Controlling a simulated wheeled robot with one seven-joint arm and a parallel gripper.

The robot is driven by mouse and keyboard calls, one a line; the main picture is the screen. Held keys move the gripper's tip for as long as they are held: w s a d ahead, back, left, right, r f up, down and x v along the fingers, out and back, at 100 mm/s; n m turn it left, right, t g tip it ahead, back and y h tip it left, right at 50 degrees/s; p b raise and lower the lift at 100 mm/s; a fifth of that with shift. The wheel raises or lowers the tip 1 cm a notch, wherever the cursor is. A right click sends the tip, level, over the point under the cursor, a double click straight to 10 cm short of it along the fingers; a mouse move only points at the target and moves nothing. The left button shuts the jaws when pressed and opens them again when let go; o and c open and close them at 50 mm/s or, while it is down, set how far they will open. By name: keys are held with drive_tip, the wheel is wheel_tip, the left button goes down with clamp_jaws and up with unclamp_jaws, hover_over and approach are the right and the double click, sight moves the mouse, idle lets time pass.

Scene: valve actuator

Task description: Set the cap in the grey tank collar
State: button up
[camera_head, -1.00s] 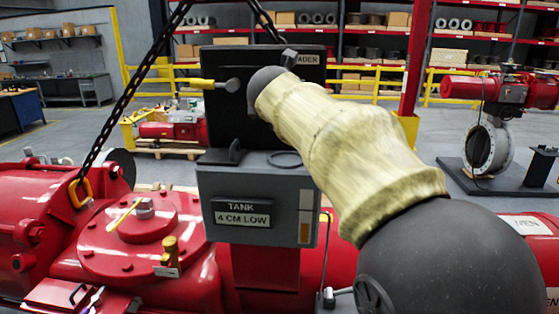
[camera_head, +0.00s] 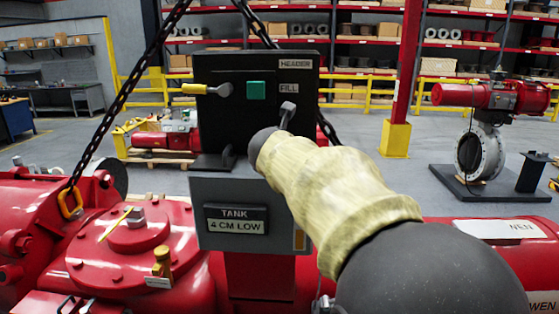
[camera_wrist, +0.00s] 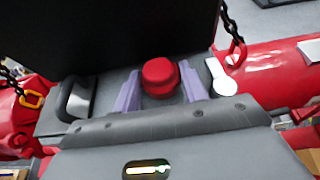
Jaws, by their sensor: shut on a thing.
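The cap (camera_wrist: 160,76) is red with a rounded top. In the wrist view it sits between the two pale purple fingers of my gripper (camera_wrist: 163,92), which is shut on it. The grey tank (camera_head: 240,185) carries a plate reading TANK 4 CM LOW in the head view. Its grey top (camera_wrist: 117,88) shows around the fingers in the wrist view. The collar is hidden, and I cannot tell whether the cap touches it. In the head view my arm's yellowish sleeve and dark end hide my gripper and the cap.
A black header box (camera_head: 225,125) with a yellow-tipped lever (camera_head: 207,89) and green square stands behind the tank top. A black handle (camera_wrist: 76,98) lies left of the fingers, a pale rounded part (camera_wrist: 222,78) right. Chains (camera_head: 120,105) hang on both sides.

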drive_tip(key=shift+a+f, duration=0.2)
drive_tip(key=shift+f, duration=0.35)
drive_tip(key=shift+s+d+r, duration=0.1)
drive_tip(key=shift+s, duration=0.05)
drive_tip(key=shift+d, duration=0.1)
drive_tip(key=o, duration=0.7)
drive_tip(key=shift+s+r+b, duration=0.1)
drive_tip(key=shift+s+b, duration=0.3)
drive_tip(key=shift+s, duration=0.1)
drive_tip(key=b+v, duration=0.4)
drive_tip(key=v, duration=0.7)
drive_tip(key=shift+w+r, duration=0.1)
drive_tip(key=shift+r, duration=0.05)
